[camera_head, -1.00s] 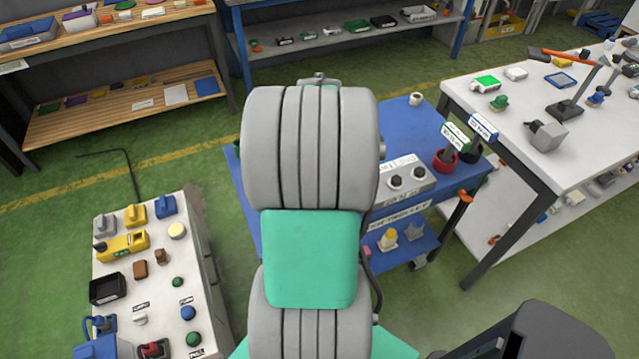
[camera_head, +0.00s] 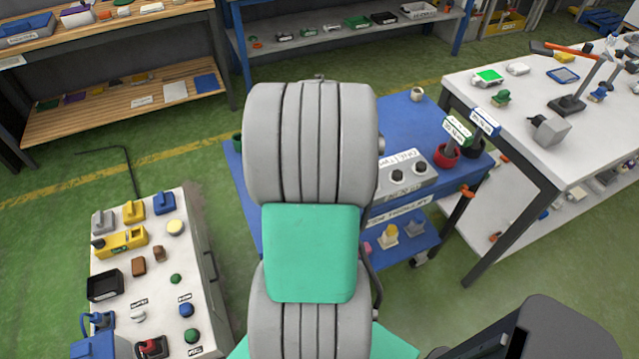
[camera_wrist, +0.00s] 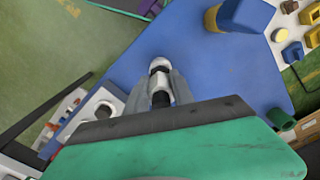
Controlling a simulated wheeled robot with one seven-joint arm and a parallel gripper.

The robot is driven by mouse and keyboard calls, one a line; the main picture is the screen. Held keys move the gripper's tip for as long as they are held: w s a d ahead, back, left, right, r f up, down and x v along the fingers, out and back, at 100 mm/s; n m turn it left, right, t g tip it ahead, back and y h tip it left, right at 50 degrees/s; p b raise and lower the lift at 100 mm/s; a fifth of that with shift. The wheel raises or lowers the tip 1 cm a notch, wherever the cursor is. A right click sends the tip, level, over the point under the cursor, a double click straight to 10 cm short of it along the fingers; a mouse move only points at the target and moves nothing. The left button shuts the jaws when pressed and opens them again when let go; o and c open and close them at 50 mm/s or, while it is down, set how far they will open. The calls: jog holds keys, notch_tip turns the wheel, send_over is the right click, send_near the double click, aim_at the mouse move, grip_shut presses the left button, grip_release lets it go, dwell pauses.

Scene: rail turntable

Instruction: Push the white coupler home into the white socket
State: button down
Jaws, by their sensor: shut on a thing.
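My gripper (camera_wrist: 160,95) shows in the wrist view, its grey fingers shut on a small white-and-black cylindrical piece, which I take for the white coupler (camera_wrist: 160,66). The piece sits between the fingers above the blue tabletop (camera_wrist: 200,85). In the head view my own arm hides the gripper and the piece. I cannot make out the white socket for certain in either view, nor whether the coupler touches anything.
A panel of coloured parts (camera_head: 160,270) stands at left, a white table (camera_head: 500,120) at right. Green floor lies between.

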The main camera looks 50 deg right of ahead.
jog(key=shift+f+b, duration=0.5)
jog(key=shift+f, duration=0.4)
jog(key=c, duration=1)
grip_release()
jog(key=shift+r, duration=0.1)
notch_tip(320, 180, up, 8)
jog(key=shift+f+b, duration=0.15)
jog(key=shift+b, duration=0.3)
